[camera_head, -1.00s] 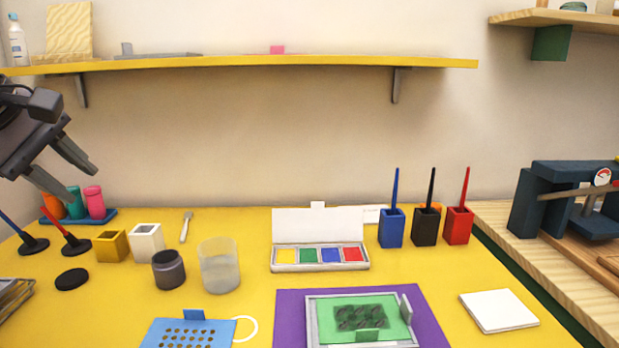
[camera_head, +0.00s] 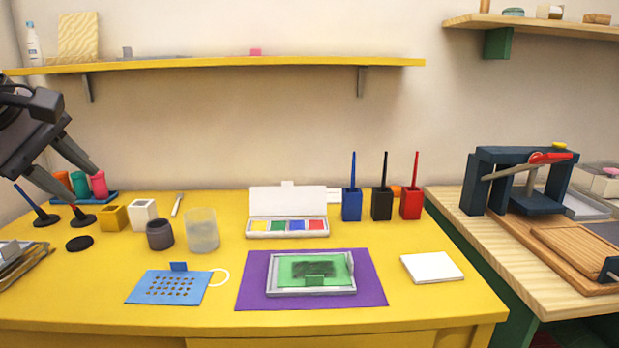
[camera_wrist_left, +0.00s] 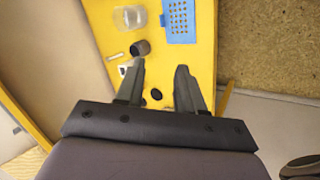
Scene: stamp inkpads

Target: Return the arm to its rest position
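My left gripper (camera_head: 80,172) is raised at the left edge of the head view, above the yellow table's left side. Its two fingers are spread apart with nothing between them. The left wrist view shows the same open, empty fingers (camera_wrist_left: 158,90), well above the table. Below them are the dark round lid (camera_wrist_left: 156,94), the dark jar (camera_wrist_left: 140,48) and the blue perforated card (camera_wrist_left: 180,20). In the head view the gripper overlaps the colored bottles and the stamp stands behind or below it. My right gripper is not in view.
The yellow table (camera_head: 420,300) holds an ink palette (camera_head: 287,234), a framed green screen (camera_head: 311,292) on a purple mat (camera_head: 250,290), and colored brush holders (camera_head: 381,204). A yellow shelf (camera_head: 220,65) runs along the wall. A dark press (camera_head: 480,185) stands on the right bench.

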